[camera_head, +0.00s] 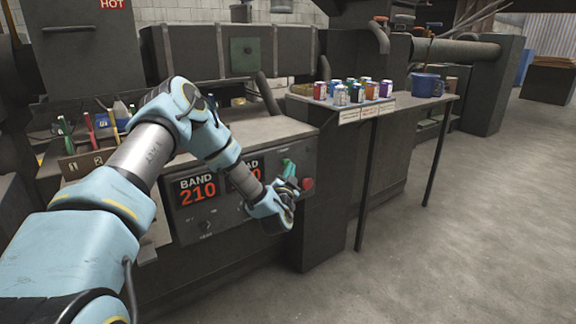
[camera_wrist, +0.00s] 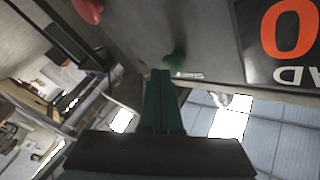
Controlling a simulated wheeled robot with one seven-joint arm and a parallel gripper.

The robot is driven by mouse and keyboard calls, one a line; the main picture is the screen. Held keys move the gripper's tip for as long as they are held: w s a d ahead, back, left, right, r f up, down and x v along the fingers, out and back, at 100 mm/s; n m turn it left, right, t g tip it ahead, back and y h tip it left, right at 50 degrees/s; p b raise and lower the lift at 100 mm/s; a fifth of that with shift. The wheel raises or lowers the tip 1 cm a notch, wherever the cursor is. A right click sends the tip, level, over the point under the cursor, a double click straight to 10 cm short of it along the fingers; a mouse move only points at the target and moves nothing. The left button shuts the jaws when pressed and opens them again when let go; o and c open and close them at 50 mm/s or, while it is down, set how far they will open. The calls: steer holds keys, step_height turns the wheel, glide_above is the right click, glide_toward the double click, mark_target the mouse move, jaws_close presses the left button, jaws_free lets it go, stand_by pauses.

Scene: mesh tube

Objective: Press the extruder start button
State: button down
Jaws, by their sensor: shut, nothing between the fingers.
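The control panel (camera_head: 215,210) is the dark front of the machine. My gripper (camera_head: 289,165) is at the panel's right end, its teal fingers shut and empty. In the wrist view, the closed fingers (camera_wrist: 161,73) point at the panel, with their tips just beside a green button (camera_wrist: 175,62). I cannot tell whether they touch it. A small light label lies beside the button. In the head view I cannot make out the green button, which my gripper seems to cover. A red button (camera_head: 307,184) sits right of my gripper; it also shows in the wrist view (camera_wrist: 88,10).
A red-lit display (camera_head: 197,188) reads BAND 210; a second display is partly hidden by my arm. A tool box (camera_head: 88,160) is at left. Open floor lies at right.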

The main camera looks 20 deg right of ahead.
steer(key=shift+w+a, duration=0.15)
steer(key=shift+w, duration=0.45)
stand_by(0.4)
steer(key=shift+s, duration=0.15)
steer(key=shift+s+d, duration=0.2)
steer(key=shift+s, duration=0.9)
steer(key=s, duration=0.2)
steer(key=s+d, duration=0.1)
steer(key=s, duration=0.2)
steer(key=shift+w, duration=0.1)
stand_by(0.7)
